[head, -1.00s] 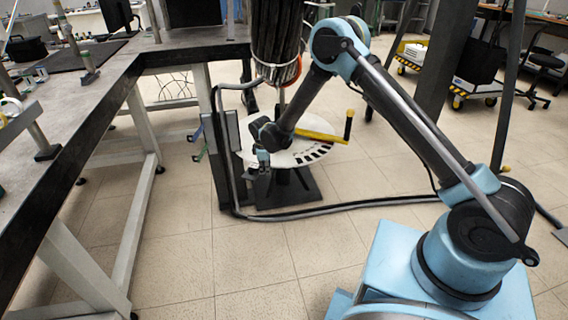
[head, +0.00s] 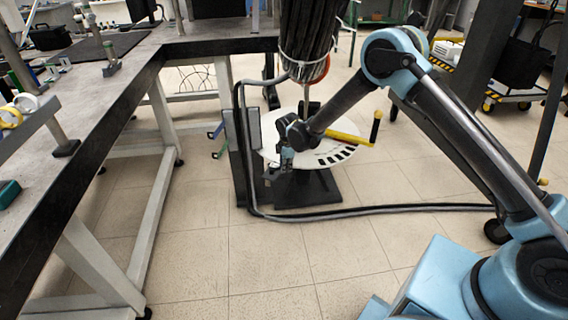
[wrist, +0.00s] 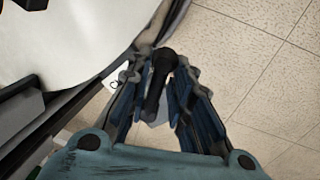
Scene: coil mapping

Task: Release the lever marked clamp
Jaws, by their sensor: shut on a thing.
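My gripper (head: 284,162) is low at the left front edge of a round white disc (head: 270,153) on a dark stand. In the wrist view, my gripper (wrist: 160,100) has its fingers on both sides of a black, round-ended handle (wrist: 160,72), and it is shut on this handle. The handle looks like a lever, but I cannot read a clamp marking. A small white tag (wrist: 117,84) shows beside the left finger. In the head view my wrist hides the handle. A yellow lever (head: 350,138) with a black grip lies across the disc, apart from my gripper.
A dark bundle of cables (head: 306,35) hangs above the disc. A black hose (head: 400,208) runs along the floor to the right. A long workbench (head: 95,110) stands on the left. The tiled floor (head: 240,260) in front is clear.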

